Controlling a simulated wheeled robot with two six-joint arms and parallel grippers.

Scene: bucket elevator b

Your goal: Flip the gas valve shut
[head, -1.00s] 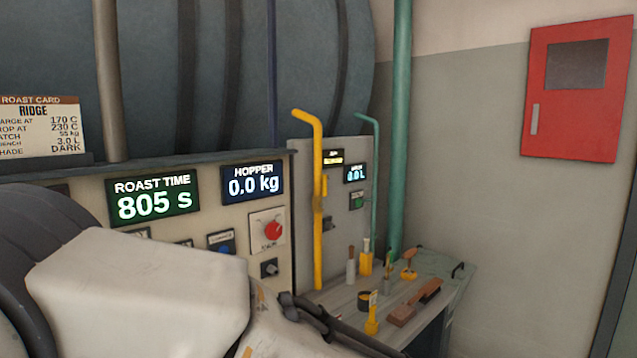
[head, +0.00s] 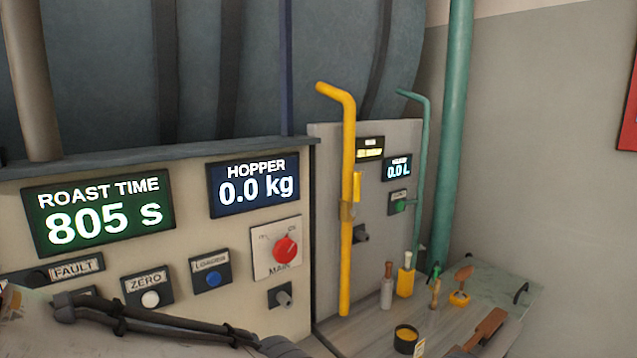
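A yellow pipe (head: 345,270) with a bent top runs down the front of the grey panel. A small brass-yellow valve fitting (head: 348,212) sits partway down it. A short yellow piece, seemingly its lever, appears upright along the pipe; it is too small to be sure. Nothing touches the valve. Part of one of my arms, pale with dark cables, crosses the lower left. Neither gripper's fingers can be seen.
The control panel at left has a roast time display (head: 105,212), a hopper display (head: 253,184) and a red knob (head: 286,249). A green pipe (head: 421,170) stands right of the valve. Brushes and a dark cup (head: 406,338) crowd the bench below.

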